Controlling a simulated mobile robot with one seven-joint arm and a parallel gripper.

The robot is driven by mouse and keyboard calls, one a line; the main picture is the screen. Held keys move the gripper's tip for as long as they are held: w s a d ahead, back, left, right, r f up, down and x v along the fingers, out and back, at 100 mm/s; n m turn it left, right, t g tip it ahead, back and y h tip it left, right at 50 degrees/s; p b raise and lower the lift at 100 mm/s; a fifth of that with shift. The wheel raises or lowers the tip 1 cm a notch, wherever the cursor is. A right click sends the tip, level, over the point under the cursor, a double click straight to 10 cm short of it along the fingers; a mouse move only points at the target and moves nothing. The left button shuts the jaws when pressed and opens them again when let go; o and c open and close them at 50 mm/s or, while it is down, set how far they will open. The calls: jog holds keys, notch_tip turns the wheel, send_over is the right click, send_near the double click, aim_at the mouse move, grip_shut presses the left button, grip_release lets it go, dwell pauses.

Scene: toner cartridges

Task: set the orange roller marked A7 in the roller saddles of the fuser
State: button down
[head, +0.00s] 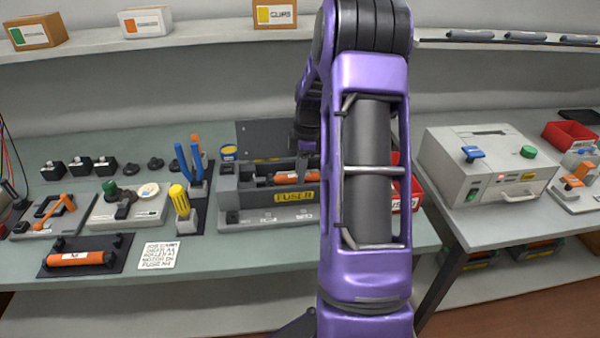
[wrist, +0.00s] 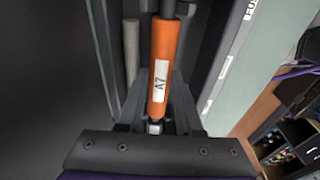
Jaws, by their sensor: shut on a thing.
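The orange roller marked A7 (wrist: 161,65) lies lengthwise in the wrist view, label up, with a grey shaft end at its near end. In the head view an orange roller (head: 290,178) shows inside the open dark fuser (head: 294,196), partly hidden by my arm. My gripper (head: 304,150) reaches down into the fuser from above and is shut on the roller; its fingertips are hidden. I cannot tell whether the shaft ends rest in the roller saddles. The fuser's dark lid (head: 262,137) stands up behind it.
Another orange roller (head: 75,259) lies on a black stand at the left front, beside a printed card (head: 160,256). A tool holder with pliers (head: 187,160) stands left of the fuser. A red bin (head: 405,190) is right of it. A grey machine (head: 485,165) stands farther right.

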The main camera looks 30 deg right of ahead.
jog(key=c, duration=0.5)
grip_release()
jog(key=shift+r, duration=0.1)
notch_tip(320, 180, up, 17)
jog(key=d+p, duration=0.1)
jog(key=d, duration=0.1)
jog(key=shift+s+p, duration=0.3)
jog(key=shift+s, duration=0.15)
